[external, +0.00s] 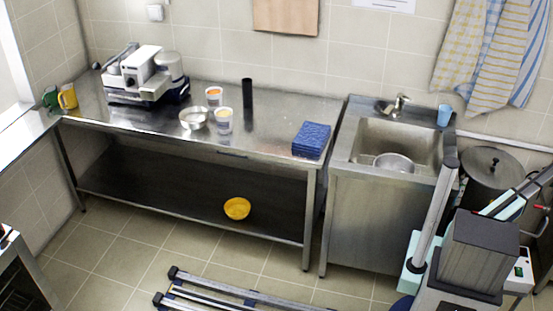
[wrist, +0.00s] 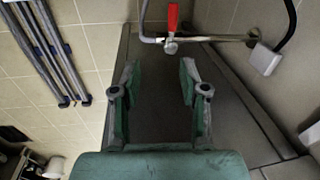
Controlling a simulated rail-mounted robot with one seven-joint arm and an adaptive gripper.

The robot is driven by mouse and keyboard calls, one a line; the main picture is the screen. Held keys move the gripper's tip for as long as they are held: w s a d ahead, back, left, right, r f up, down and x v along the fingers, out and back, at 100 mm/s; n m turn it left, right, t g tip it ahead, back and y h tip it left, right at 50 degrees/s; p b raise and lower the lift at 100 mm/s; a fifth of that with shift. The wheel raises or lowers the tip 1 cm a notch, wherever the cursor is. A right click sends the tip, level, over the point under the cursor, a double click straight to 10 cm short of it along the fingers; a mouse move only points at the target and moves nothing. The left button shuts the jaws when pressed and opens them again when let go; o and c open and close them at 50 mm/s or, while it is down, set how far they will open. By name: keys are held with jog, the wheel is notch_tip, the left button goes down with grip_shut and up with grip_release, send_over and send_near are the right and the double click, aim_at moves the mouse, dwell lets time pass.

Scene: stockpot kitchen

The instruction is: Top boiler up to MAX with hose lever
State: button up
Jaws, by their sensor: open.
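A large dark pot with a lid (external: 490,166), which looks like the boiler, stands right of the sink in the external view, partly hidden by my arm. A red lever (wrist: 172,20) sits on a small metal valve with a pipe at the top of the wrist view. A red handle (external: 541,208) also shows at the right edge of the external view. My gripper (wrist: 158,78) is open and empty, its two green-grey fingers apart, with the lever beyond and between the fingertips. My gripper is not distinguishable in the external view. No MAX mark or water level is visible.
A sink (external: 398,142) with a metal bowl (external: 393,163) stands left of the pot. A steel table (external: 280,128) holds a slicer-like machine (external: 148,75), cups and a blue stack (external: 311,140). A dark hose (wrist: 289,25) and pale box (wrist: 265,60) are right of the lever.

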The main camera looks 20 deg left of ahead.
jog(key=shift+m+t, duration=0.3)
jog(key=shift+m, duration=0.1)
jog(key=w+f, duration=0.1)
jog(key=f, duration=0.4)
jog(key=w+f+b, duration=0.1)
jog(key=w+f, duration=0.1)
jog(key=f, duration=0.4)
jog(key=w+a+f, duration=0.1)
jog(key=f, duration=0.4)
jog(key=shift+w+f, duration=0.35)
jog(key=shift+f, duration=0.05)
jog(key=shift+c, duration=0.4)
grip_shut()
